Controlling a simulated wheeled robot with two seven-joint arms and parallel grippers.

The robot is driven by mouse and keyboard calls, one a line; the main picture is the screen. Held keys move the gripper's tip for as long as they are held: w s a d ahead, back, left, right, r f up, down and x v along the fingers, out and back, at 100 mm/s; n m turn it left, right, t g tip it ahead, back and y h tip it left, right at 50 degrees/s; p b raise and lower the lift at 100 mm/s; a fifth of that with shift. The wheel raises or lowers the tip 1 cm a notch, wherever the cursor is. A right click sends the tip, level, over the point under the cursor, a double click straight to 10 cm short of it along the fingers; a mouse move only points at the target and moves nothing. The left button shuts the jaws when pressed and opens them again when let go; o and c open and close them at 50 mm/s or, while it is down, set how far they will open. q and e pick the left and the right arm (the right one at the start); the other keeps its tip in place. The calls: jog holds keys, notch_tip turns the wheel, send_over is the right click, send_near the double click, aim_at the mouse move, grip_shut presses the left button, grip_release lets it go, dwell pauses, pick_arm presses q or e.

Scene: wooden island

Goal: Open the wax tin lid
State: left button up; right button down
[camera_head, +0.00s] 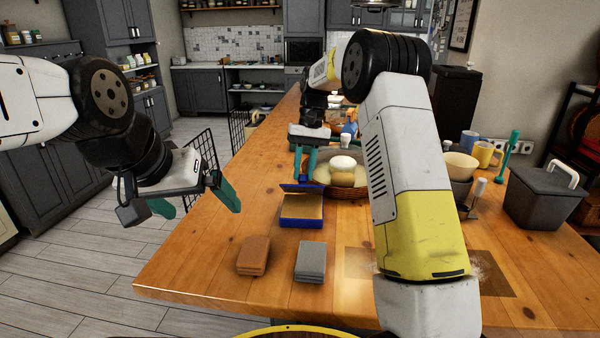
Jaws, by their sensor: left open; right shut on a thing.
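The wax tin (302,222) is a blue, box-shaped tin with a tan upper face, lying on the wooden island. A dark blue strip (290,188) at its far edge looks like part of the lid; how far the lid is raised is hard to tell. My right gripper (305,177), with teal fingers, is at this far edge, pointing down and shut on what appears to be the lid. The exact contact is too small to see clearly. My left gripper (195,202) is open and empty, beyond the island's left edge, well left of the tin.
A brown block (254,256) and a grey block (310,262) lie in front of the tin. A basket (348,191) with pale rounded items stands behind it, right. Bowls, mugs and a grey lidded box (541,200) are farther right. Wood left of the tin is clear.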

jog(key=shift+w, duration=0.1)
dwell(0.3)
jog(key=c, duration=1.2)
grip_release()
jog(key=shift+r, duration=0.1)
jog(key=shift+v, duration=3.85)
